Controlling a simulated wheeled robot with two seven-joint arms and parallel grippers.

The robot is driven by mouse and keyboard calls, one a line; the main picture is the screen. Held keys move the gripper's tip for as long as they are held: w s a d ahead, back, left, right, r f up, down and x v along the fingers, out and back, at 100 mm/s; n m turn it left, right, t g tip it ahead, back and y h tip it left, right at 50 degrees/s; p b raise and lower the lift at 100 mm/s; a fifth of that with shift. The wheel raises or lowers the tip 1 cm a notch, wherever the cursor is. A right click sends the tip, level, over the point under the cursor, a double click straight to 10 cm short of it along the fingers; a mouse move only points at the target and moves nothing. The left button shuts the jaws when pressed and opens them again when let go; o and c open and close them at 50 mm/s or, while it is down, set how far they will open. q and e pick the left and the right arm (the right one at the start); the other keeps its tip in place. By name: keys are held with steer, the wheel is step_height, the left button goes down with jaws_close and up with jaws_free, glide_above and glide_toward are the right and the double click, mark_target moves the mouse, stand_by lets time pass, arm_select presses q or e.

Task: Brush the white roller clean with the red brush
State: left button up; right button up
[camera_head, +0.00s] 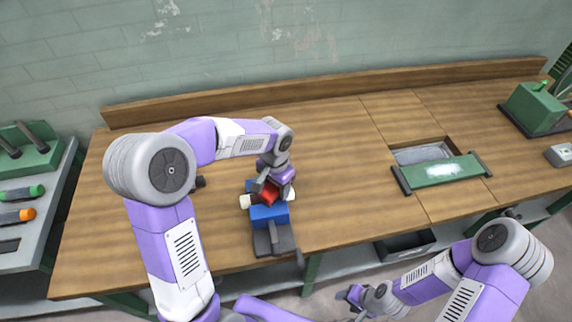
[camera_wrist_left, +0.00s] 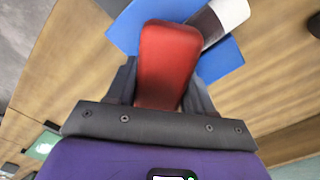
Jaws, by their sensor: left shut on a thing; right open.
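The red brush (camera_head: 269,194) is held in my left gripper (camera_head: 268,186), above the blue stand on the table. In the left wrist view the red brush (camera_wrist_left: 168,62) lies between the two dark fingers of my left gripper (camera_wrist_left: 162,90). The white roller (camera_head: 247,201) lies across the blue stand (camera_head: 268,215), its middle hidden by the brush and gripper. One white end of the roller (camera_wrist_left: 231,12) shows beside the brush in the left wrist view. Whether brush and roller touch, I cannot tell. My right gripper (camera_head: 352,297) is open and empty, off the table's front edge.
The wooden table (camera_head: 340,190) is clear to the right of the stand. Farther right are a recess (camera_head: 422,153) and a green panel (camera_head: 440,171). A green box (camera_head: 536,108) stands at the far right. A rack (camera_head: 25,210) with handled tools stands at left.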

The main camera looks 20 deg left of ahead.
arm_select(q)
steer(key=shift+w+d, duration=0.4)
steer(key=shift+d, duration=0.35)
steer(key=shift+w+d+r, duration=0.15)
steer(key=shift+w+r, duration=0.05)
steer(key=shift+r, duration=0.05)
step_height(320, 180, up, 3)
steer(key=shift+s+r+p, duration=0.15)
steer(key=shift+r+p, duration=0.05)
steer(key=shift+p, duration=1.05)
step_height(320, 180, up, 2)
steer(key=shift+r+p, duration=0.1)
steer(key=shift+p, duration=0.8)
steer(key=shift+r+p, duration=0.85)
steer(key=shift+r, duration=0.2)
arm_select(e)
steer(key=r, duration=0.6)
steer(key=shift+w+d, duration=0.1)
steer(key=shift+w, duration=0.25)
steer(key=shift+f, duration=0.1)
